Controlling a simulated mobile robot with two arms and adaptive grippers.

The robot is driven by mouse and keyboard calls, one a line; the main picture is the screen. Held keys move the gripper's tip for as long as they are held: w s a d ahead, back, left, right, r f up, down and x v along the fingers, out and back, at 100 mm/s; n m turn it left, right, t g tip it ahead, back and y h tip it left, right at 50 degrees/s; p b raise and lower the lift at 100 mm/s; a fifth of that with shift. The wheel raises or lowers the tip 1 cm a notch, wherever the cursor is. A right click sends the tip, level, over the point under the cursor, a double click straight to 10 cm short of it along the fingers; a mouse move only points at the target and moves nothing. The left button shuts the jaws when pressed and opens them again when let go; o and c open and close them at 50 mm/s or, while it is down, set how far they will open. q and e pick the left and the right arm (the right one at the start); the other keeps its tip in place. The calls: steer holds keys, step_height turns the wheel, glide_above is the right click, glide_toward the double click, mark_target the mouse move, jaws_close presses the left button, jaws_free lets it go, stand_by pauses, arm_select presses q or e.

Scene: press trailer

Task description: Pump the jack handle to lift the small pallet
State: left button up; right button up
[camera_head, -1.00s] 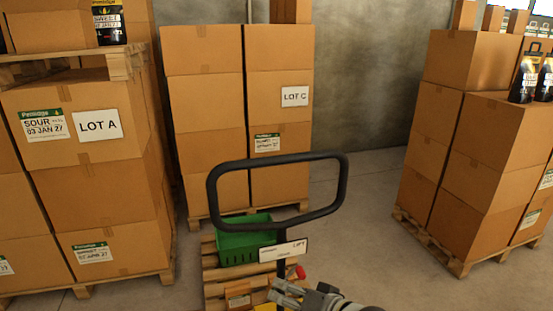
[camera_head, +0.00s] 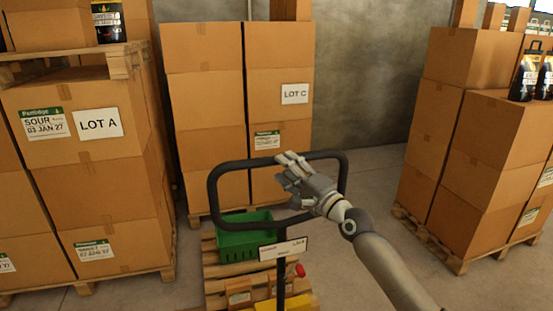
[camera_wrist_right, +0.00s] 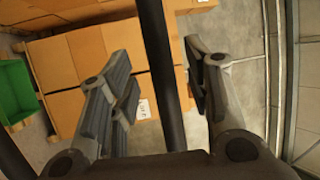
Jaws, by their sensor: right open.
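The black loop of the jack handle (camera_head: 212,195) stands upright in the middle of the head view. The small pallet (camera_head: 212,272) is low behind it, partly hidden by the handle column, and carries a green crate (camera_head: 245,243). My right gripper (camera_head: 286,170) is at the top bar of the loop, right of its middle, with its fingers apart. In the right wrist view the dark handle bar (camera_wrist_right: 163,75) runs between the two open fingers, with a gap visible on the right side. My left gripper is out of view.
A tall carton stack marked LOT A (camera_head: 97,123) stands on the left. A LOT C stack (camera_head: 208,100) stands behind the handle. Another stack on a pallet (camera_head: 430,235) is on the right. Bare floor (camera_head: 380,180) lies between the back and right stacks.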

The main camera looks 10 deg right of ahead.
steer(key=shift+x, duration=2.3)
jaws_close()
steer(key=shift+f, duration=0.1)
